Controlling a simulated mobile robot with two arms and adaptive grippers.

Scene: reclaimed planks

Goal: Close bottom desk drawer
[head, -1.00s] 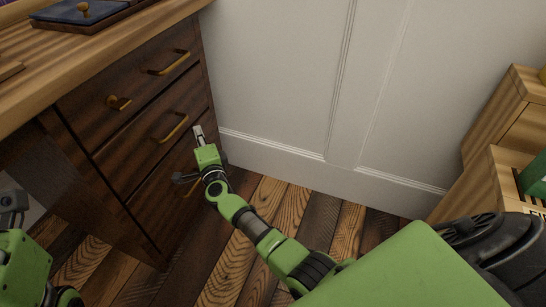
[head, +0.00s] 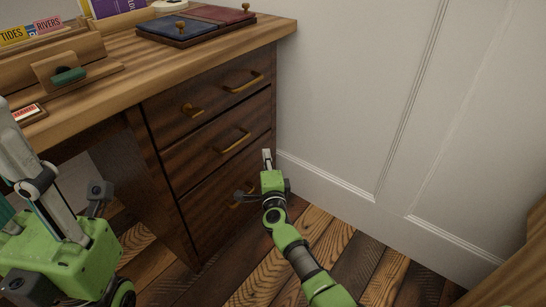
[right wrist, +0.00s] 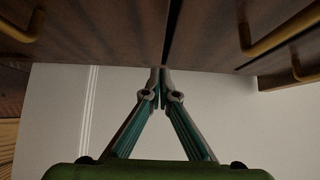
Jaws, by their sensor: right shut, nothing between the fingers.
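The bottom drawer (head: 218,205) is the lowest dark wood front of the desk in the head view. It looks about flush with the drawers above. Its brass handle (head: 236,204) is partly hidden by my right gripper (head: 267,155). That gripper is shut and empty, with its tips by the right edge of the drawer fronts. In the right wrist view, the shut fingertips (right wrist: 161,75) are near the seam beside the bottom drawer (right wrist: 100,35); contact cannot be told. My left gripper (head: 40,190) is at the left edge, partly cut off, away from the drawers.
The middle drawer (head: 190,160) and top drawer (head: 215,98) look shut. The desktop (head: 120,75) holds a blue and red case (head: 195,22) and a wooden organizer. A white wall (head: 345,90) stands right of the desk. Plank floor (head: 330,235) is open in front.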

